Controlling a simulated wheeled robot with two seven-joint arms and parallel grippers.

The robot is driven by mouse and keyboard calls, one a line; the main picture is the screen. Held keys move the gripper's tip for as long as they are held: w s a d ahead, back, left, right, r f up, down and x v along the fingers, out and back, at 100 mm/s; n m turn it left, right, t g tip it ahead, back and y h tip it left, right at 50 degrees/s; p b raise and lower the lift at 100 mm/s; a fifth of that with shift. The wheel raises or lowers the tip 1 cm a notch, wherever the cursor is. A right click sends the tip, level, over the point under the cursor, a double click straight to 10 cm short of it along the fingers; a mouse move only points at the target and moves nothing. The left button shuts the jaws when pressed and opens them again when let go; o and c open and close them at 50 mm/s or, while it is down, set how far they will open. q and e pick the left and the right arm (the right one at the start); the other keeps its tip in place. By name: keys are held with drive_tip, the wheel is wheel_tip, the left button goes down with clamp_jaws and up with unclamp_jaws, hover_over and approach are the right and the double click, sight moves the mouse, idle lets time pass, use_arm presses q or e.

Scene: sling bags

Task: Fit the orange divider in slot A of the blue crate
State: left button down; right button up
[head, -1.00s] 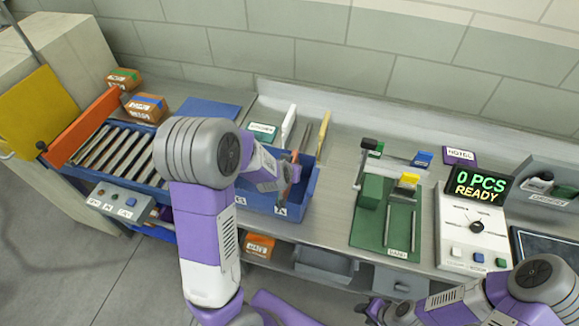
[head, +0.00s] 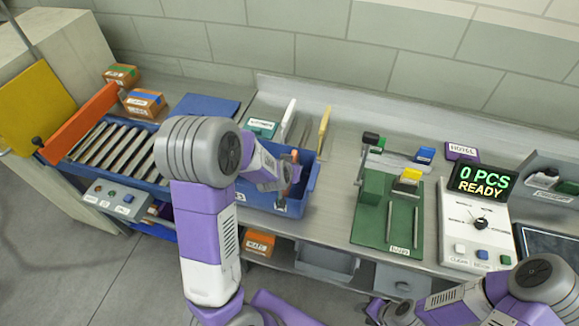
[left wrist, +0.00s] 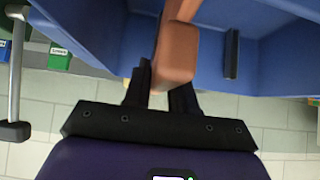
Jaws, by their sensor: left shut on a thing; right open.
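The blue crate (head: 307,188) stands on the bench in the middle of the head view, partly hidden by my left arm. My left gripper (head: 291,176) is over its right part, shut on the orange divider (head: 295,155). In the left wrist view the divider (left wrist: 178,55) is between the two black fingers (left wrist: 160,88), with blue crate walls (left wrist: 85,35) around it. Its lower edge and its fit in a slot are hidden. My right gripper (head: 378,309) is open and empty at the bottom of the head view, clear of the bench.
A white panel (head: 289,113) and a yellow panel (head: 324,128) stand behind the crate. A green fixture board (head: 375,225) with a lever lies to its right, then a counter box (head: 476,228) reading "0 PCS READY". A roller conveyor (head: 115,150) is at left.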

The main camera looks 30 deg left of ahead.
use_arm(q)
drive_tip(key=shift+f+b, duration=0.7)
drive_tip(key=shift+f, duration=0.2)
drive_tip(key=c, duration=0.8)
unclamp_jaws()
drive_tip(key=shift+r, duration=0.1)
drive_tip(key=shift+c, duration=0.2)
drive_tip(key=p+v, duration=0.2)
drive_tip(key=v, duration=0.4)
drive_tip(key=shift+s+r+p, duration=0.1)
drive_tip(key=shift+r+p, duration=0.2)
drive_tip(key=shift+p, duration=0.05)
drive_tip(key=shift+s+d+r, duration=0.1)
drive_tip(key=shift+s+r, duration=0.2)
drive_tip(key=shift+s, duration=0.15)
